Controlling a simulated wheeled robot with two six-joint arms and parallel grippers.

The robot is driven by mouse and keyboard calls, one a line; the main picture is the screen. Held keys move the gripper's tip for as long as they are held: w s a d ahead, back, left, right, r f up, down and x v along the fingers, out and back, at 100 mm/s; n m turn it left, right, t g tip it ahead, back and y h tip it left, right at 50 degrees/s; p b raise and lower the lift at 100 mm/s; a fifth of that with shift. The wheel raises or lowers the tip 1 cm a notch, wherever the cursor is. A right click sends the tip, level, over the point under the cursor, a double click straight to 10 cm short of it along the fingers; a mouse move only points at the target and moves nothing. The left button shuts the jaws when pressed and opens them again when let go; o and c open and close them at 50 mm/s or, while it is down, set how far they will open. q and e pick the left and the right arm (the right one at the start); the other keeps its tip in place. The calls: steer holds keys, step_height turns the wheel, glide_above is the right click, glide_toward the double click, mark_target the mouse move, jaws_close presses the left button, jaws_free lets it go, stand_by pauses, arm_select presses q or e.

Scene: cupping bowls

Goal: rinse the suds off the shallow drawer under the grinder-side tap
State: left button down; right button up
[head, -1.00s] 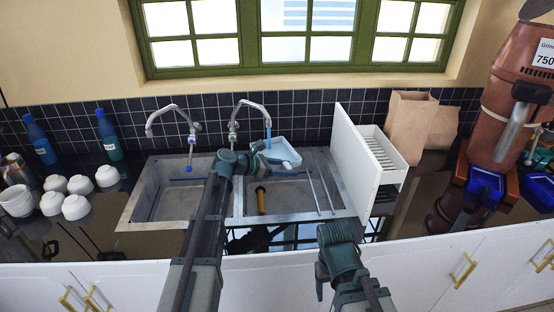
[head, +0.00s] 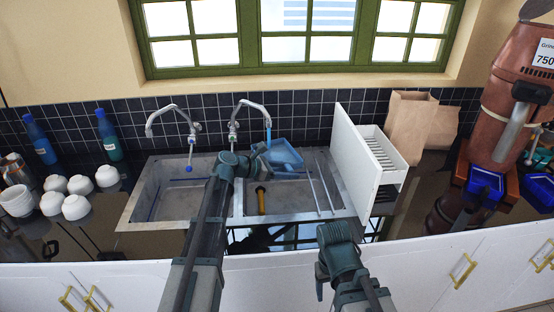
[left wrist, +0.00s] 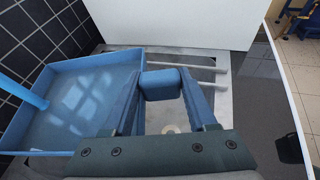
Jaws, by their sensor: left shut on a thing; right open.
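The shallow blue drawer (head: 286,155) is held over the right basin, under the right-hand tap (head: 236,122), the one on the grinder's side. A blue water stream (head: 268,135) comes down into it. The inside looks plain blue, with pale light patches in the left wrist view (left wrist: 85,105) and no clear suds. My left gripper (head: 262,150) is shut on the drawer's blue handle block (left wrist: 160,84). My right gripper (head: 320,283) is low in front of the counter, empty; its jaws are hard to make out.
A white rack (head: 350,155) with a tall panel stands right of the basin. The grinder (head: 510,100) and paper bags (head: 410,125) stand at right.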

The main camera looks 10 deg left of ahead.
arm_select(q)
steer(key=s+d, duration=0.4)
steer(key=s, duration=0.2)
steer(key=shift+s+d, duration=0.15)
steer(key=shift+s, duration=0.05)
stand_by(0.4)
stand_by(1.2)
step_height(320, 180, up, 13)
steer(key=p, duration=1.3)
stand_by(0.3)
